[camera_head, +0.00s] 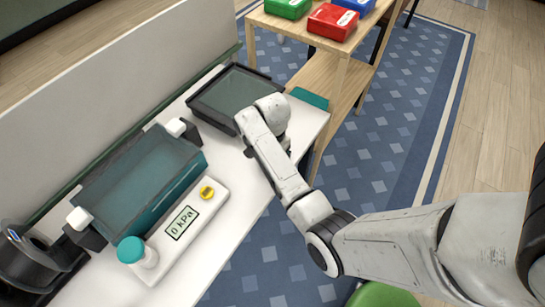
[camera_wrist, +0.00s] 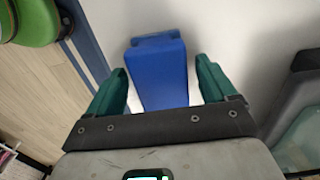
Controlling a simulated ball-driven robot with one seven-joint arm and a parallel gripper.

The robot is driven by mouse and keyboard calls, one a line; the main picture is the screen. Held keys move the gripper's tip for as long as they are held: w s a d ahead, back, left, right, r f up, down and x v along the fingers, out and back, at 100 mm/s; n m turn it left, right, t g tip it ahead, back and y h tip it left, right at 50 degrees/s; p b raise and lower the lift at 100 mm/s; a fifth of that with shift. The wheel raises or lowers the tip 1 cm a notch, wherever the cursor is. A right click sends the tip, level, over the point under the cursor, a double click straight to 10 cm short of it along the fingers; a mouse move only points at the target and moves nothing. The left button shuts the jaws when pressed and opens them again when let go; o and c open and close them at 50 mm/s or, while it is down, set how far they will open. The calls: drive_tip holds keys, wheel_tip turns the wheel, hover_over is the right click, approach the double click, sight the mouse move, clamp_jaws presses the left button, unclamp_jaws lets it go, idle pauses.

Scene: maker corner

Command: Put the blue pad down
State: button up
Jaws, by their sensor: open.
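The blue pad (camera_wrist: 160,75) is a blue block in the wrist view, against the white table top. It lies between the two green fingers of my gripper (camera_wrist: 161,90), which are spread apart with a gap on each side of it. Whether its underside touches the table is hard to tell. In the head view my arm's end is over the white table (camera_head: 309,121), beside the dark-rimmed tray (camera_head: 237,91); my wrist hides the fingers and the pad there.
A teal box (camera_head: 140,180) and a white pressure unit (camera_head: 180,228) reading 0 kPa stand on the table's left part. A teal piece (camera_head: 309,97) is at its far corner. A wooden shelf (camera_head: 320,45) bears red, green and blue boxes. A green seat (camera_wrist: 35,20) is beside the table.

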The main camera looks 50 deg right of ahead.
wheel_tip(320, 180, up, 10)
drive_tip(key=shift+s+d+r, duration=0.1)
drive_tip(key=shift+r, duration=0.15)
drive_tip(key=s+a+f+n, duration=0.2)
drive_tip(key=s+a+n, duration=0.4)
drive_tip(key=s+n, duration=0.2)
drive_tip(key=s+a+f+n+t, duration=0.1)
drive_tip(key=s+a+f+n, duration=0.1)
drive_tip(key=s+a+n, duration=0.5)
drive_tip(key=s+n, duration=0.2)
drive_tip(key=s, duration=0.2)
drive_tip(key=shift+s+f, duration=0.25)
drive_tip(key=shift+s, duration=0.15)
drive_tip(key=shift+a, duration=0.1)
